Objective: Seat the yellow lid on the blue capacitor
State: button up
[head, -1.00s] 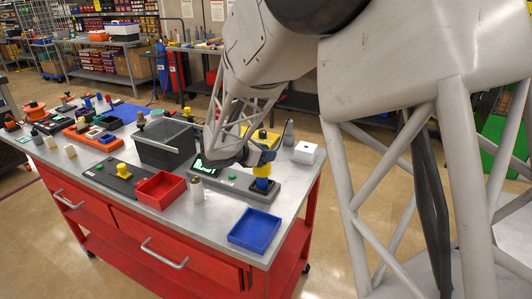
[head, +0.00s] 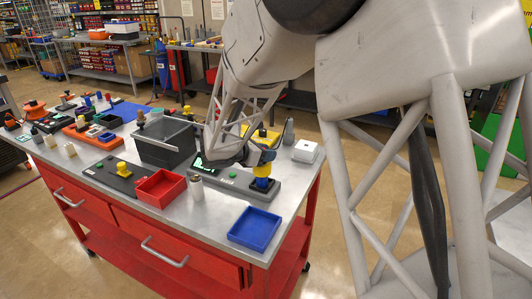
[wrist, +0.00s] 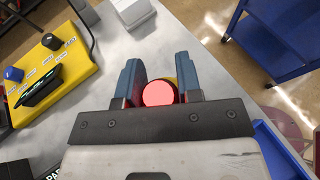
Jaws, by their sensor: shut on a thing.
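The blue capacitor (head: 262,183) stands upright on a grey base (head: 230,180) near the right end of the bench. The yellow lid (head: 262,170) is directly over the capacitor's top in the head view; whether it is fully seated I cannot tell. My gripper (wrist: 160,82) is shut on the lid, with a blue finger on each side. In the wrist view a pinkish-red disc (wrist: 159,93) shows between the fingers, with a sliver of yellow behind it. The capacitor is hidden in the wrist view.
A blue tray (head: 243,241) lies at the front right, a red tray (head: 160,198) to its left. A small pale cylinder (head: 196,188) stands between. A white box (head: 306,151) is behind right. A yellow panel (wrist: 50,75) with knobs lies behind. A grey bin (head: 162,155) stands left.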

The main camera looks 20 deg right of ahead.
jog(key=o, duration=1)
jog(key=shift+r, duration=0.1)
jog(key=shift+r, duration=4.4)
